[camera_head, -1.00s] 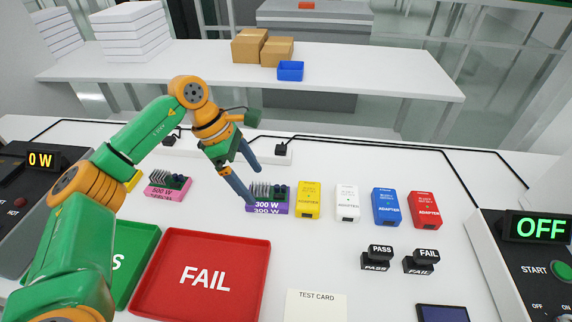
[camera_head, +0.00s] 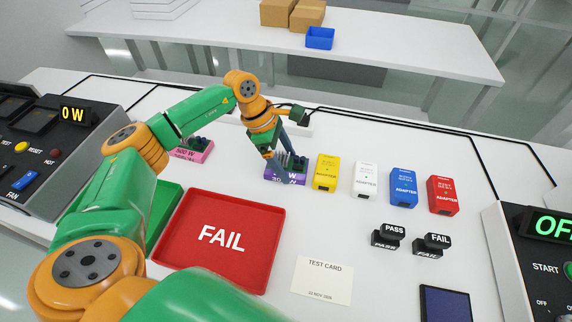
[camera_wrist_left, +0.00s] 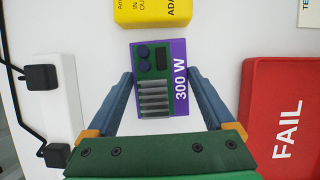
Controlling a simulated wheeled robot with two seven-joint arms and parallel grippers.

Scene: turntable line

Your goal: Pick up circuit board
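The circuit board (camera_wrist_left: 152,62) is green with dark blue cylinders, a black part and grey fins. It sits in a purple block marked 300 W (camera_wrist_left: 181,80), which also shows in the head view (camera_head: 290,181). My left gripper (camera_wrist_left: 165,76) is open, with one blue finger on each side of the block's near part; whether they touch it is unclear. In the head view my left gripper (camera_head: 281,155) is over the purple block and hides part of the board. My right gripper is not in view.
A yellow adapter (camera_head: 326,173) stands close beside the purple block, then white (camera_head: 366,181), blue (camera_head: 403,188) and red (camera_head: 442,196) adapters. A pink block (camera_head: 194,149) is to the left. The red FAIL tray (camera_head: 262,277) lies in front.

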